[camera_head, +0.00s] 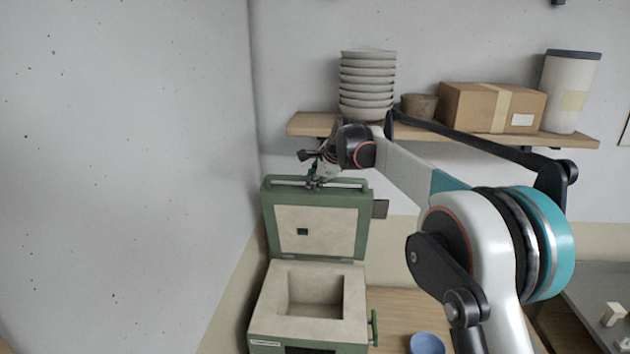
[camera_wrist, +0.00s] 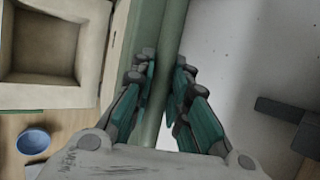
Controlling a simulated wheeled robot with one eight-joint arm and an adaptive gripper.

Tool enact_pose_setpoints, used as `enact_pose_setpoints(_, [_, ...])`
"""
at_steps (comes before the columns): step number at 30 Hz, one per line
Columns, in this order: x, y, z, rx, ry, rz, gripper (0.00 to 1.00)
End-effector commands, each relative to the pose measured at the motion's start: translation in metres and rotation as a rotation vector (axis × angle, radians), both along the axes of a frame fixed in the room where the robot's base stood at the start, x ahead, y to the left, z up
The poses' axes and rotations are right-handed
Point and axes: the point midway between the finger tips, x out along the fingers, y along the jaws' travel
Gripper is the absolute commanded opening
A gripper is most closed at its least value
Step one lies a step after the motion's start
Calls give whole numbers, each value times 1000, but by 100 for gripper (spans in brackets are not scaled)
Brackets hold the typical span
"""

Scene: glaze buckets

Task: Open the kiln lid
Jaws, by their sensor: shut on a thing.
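The kiln (camera_head: 262,310) stands on the wooden table, its square pale chamber open to view. The kiln lid (camera_head: 335,228) is green-edged with a pale inner face and stands about upright at the back of the kiln. A green bar handle (camera_head: 345,183) runs along the lid's top edge. My gripper (camera_head: 316,182) is at that edge. In the wrist view my gripper (camera_wrist: 163,95) has its teal fingers on both sides of the green bar, shut on it. The kiln chamber (camera_wrist: 40,48) shows at the left of the wrist view.
A blue bowl (camera_head: 427,343) stands on the table right of the kiln; it also shows in the wrist view (camera_wrist: 33,141). Above, a wooden shelf (camera_head: 300,124) holds stacked bowls (camera_head: 367,82), a cardboard box (camera_head: 478,108) and a white bucket (camera_head: 568,92). A wall is close on the left.

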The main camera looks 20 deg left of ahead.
Motion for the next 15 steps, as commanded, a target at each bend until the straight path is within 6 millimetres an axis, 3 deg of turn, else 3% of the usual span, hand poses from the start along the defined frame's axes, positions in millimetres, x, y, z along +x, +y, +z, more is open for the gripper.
enact_pose_setpoints(1, [0,0,0,-1,0,-1,20])
enact_pose_setpoints(3, [0,0,0,-1,0,-1,36])
enact_pose_setpoints(15, [-1,-1,2,0,0,0,36])
